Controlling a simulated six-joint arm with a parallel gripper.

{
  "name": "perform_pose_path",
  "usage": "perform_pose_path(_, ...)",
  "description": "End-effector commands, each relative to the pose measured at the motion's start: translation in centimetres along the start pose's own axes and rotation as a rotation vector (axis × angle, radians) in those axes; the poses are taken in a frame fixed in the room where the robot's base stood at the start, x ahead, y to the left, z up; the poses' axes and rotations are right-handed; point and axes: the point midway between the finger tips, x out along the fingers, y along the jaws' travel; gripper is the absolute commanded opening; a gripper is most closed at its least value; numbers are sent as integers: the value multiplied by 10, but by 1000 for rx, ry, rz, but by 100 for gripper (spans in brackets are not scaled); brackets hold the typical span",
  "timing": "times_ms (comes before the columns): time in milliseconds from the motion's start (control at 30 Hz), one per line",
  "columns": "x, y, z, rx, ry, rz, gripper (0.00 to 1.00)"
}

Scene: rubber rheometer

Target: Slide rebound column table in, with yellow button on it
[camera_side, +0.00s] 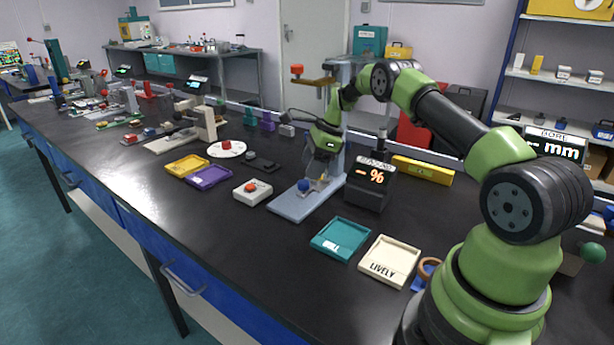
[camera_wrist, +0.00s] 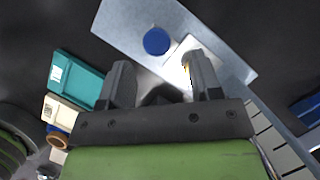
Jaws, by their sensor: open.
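The rebound column's pale blue-grey base plate (camera_side: 292,207) lies on the black bench. A blue round knob (camera_side: 304,185) stands on it, and the knob also shows in the wrist view (camera_wrist: 157,41). My gripper (camera_side: 323,176) is over the plate just behind the knob. In the wrist view its two fingers (camera_wrist: 158,68) are apart, with the knob beyond them and nothing clearly held. A small yellow spot (camera_wrist: 187,70) shows beside the right finger, on a pale metal piece (camera_wrist: 188,55); the finger partly hides it. Whether this is the yellow button I cannot tell.
A dark display box (camera_side: 368,185) reading "- %" stands right of the plate. A teal tray (camera_side: 340,239) and a cream "LIVELY" tray (camera_side: 389,262) lie in front. A white box with a red button (camera_side: 252,191) and a purple tray (camera_side: 208,176) are left.

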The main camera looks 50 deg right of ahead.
Motion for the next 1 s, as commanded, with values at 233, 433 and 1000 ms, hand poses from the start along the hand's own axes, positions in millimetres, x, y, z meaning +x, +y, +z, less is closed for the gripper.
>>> perform_pose_path(233, -45, -1, 0, -1, 0, -4, 58)
perform_pose_path(433, -58, 0, -1, 1, 1, -2, 58)
perform_pose_path(1000, -101, 21, 9, -147, 121, -6, 58)
